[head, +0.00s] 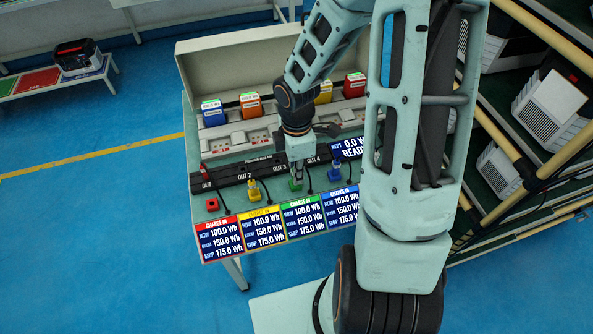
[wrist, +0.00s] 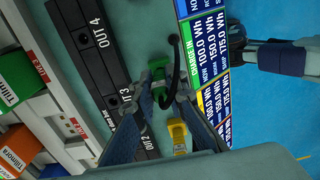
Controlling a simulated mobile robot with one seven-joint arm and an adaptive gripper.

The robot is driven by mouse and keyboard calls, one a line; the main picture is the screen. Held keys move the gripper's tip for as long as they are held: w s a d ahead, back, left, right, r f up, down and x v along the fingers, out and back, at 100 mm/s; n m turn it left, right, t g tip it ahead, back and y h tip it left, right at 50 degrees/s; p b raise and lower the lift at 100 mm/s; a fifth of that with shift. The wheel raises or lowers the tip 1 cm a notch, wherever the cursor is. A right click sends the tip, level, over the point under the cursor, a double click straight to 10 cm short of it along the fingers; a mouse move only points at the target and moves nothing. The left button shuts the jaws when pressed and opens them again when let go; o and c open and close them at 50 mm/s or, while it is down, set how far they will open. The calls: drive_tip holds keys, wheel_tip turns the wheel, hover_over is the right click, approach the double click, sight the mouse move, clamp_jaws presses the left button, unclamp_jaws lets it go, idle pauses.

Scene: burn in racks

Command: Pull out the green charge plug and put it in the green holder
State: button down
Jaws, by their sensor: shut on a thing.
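The green charge plug (wrist: 160,94) is between the fingers of my gripper (wrist: 164,98) in the wrist view. The fingers are shut on it. In the head view only a small green patch (head: 295,184) shows below my gripper (head: 297,174), above the green CHARGE IN panel (head: 303,217). A dark cable (wrist: 175,50) curves close by the plug in the wrist view. I cannot tell whether the plug is seated or lifted. I cannot pick out the green holder clearly; the area by the OUT 3 label (wrist: 126,98) is partly covered by my finger.
A yellow plug (head: 254,190) and a blue plug (head: 335,171) stand on either side of my gripper. A red plug (head: 204,172) is near OUT 1, with a red block (head: 212,204) in front. Coloured packs, including an orange one (head: 250,105), stand behind. A rack is on the right.

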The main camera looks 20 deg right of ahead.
drive_tip(key=shift+f+b, duration=0.3)
drive_tip(key=shift+f, duration=0.2)
drive_tip(key=c, duration=1.9)
unclamp_jaws()
drive_tip(key=shift+r, duration=0.1)
wheel_tip(320, 180, up, 12)
drive_tip(key=shift+f, duration=0.1)
